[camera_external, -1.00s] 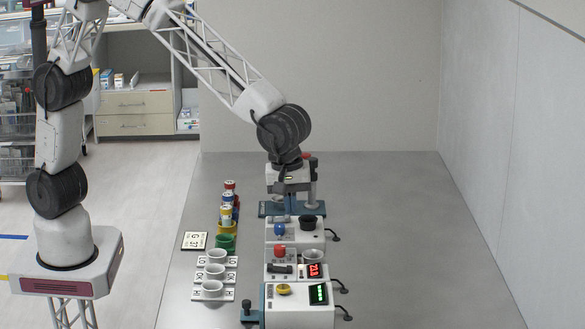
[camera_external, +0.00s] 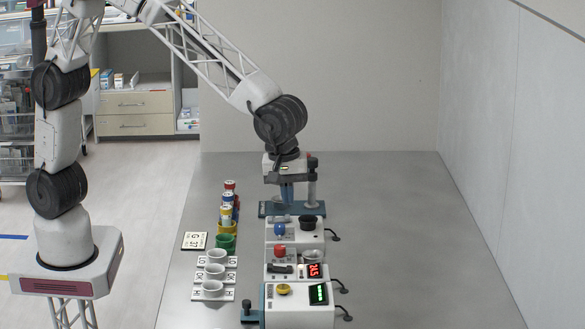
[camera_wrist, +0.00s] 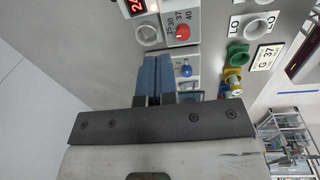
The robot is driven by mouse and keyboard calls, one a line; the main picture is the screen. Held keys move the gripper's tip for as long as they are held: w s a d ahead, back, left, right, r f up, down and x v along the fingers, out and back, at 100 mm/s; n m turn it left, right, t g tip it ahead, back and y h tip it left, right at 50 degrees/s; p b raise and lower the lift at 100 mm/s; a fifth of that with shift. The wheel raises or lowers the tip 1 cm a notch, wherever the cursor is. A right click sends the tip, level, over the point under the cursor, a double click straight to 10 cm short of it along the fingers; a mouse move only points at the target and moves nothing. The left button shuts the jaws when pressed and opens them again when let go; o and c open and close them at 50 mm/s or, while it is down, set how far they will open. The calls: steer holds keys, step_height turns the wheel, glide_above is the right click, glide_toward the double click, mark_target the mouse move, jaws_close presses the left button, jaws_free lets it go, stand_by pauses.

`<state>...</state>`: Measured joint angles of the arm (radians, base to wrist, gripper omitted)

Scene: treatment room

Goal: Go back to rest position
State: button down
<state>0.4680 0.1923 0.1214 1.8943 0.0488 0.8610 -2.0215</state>
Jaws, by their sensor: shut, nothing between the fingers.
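My gripper (camera_external: 287,194) is shut and empty, pointing down above the blue-based stand (camera_external: 264,209) at the far end of the row of devices. In the wrist view, its two blue fingers (camera_wrist: 156,76) lie side by side and hide part of a device with a blue knob (camera_wrist: 186,70). That blue knob also shows in the external view (camera_external: 280,229), nearer the camera than the gripper. I cannot tell whether the fingertips touch the stand.
Devices with a red knob (camera_external: 280,251) and a yellow knob (camera_external: 284,289) stand nearer the camera. Left are white cups (camera_external: 212,288), a green cup (camera_external: 226,242) and stacked coloured vials (camera_external: 227,213). The table's right side (camera_external: 410,250) is clear.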

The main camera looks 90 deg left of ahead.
steer(key=s+a+r+m, duration=0.45)
steer(key=s+a, duration=0.35)
steer(key=a, duration=0.3)
steer(key=s+a+r+m, duration=0.4)
steer(key=s+a+r, duration=0.2)
steer(key=s+a, duration=0.4)
steer(key=s+a+f+m, duration=0.1)
steer(key=s+a+m, duration=0.3)
steer(key=s, duration=0.6)
steer(key=s+a+f+m+t, duration=0.1)
steer(key=s+a+m, duration=0.4)
steer(key=s+a, duration=0.3)
steer(key=shift+s+a+t, duration=0.15)
steer(key=shift+s+t, duration=0.15)
steer(key=shift+s, duration=0.95)
steer(key=shift+w+r, duration=0.1)
steer(key=shift+w, duration=0.05)
